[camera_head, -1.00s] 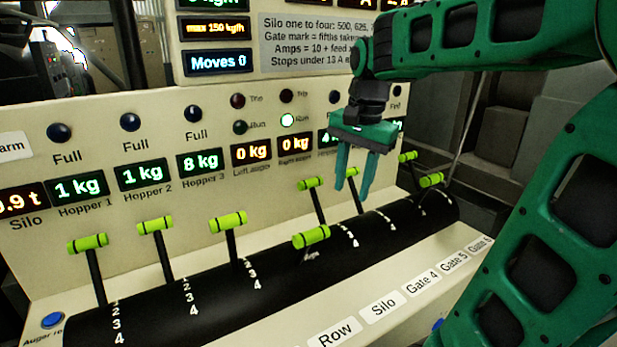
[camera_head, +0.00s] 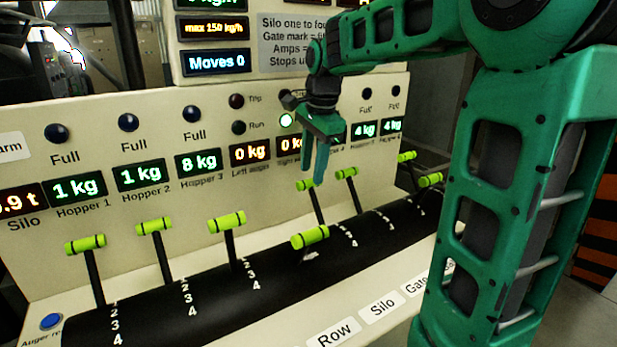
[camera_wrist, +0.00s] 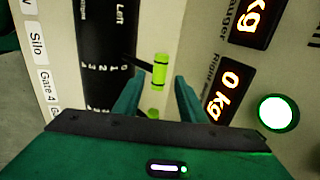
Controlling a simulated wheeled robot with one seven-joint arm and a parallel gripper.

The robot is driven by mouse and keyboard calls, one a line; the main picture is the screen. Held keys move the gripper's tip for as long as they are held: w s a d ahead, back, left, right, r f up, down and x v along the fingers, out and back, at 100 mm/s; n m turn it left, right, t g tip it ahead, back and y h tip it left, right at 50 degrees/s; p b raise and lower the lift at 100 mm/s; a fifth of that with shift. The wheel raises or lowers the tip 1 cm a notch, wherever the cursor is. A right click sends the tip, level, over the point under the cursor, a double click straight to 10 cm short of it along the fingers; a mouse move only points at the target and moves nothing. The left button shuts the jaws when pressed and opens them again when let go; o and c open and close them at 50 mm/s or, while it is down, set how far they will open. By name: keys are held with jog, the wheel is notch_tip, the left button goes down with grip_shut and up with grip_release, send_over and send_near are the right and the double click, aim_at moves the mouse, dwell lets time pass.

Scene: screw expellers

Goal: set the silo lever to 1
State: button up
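The silo lever has a lime-green cylindrical handle (camera_head: 305,185) on a thin black stem. Its stem leans back toward the panel, at the low-number end of its scale by the look of it. My gripper (camera_head: 314,180) is open and empty, its fingers hanging close to this handle in the head view. In the wrist view the silo handle (camera_wrist: 160,71) appears just beyond and between my fingertips (camera_wrist: 157,78), and I see no contact. The silo scale (camera_wrist: 103,68) reads 0 to 4 on the black drum. The Silo label (camera_head: 383,305) is on the front ledge.
The row lever (camera_head: 310,237) leans forward to the left of the silo lever. A gate lever (camera_head: 346,173) stands close on the right, and its handle (camera_wrist: 153,113) shows near my fingers in the wrist view. Three hopper levers stand at left. The panel (camera_head: 100,150) rises behind.

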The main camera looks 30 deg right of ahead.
jog(key=shift+w+f, duration=0.15)
jog(key=shift+f, duration=0.6)
jog(key=shift+w+f, duration=0.15)
jog(key=shift+f, duration=0.55)
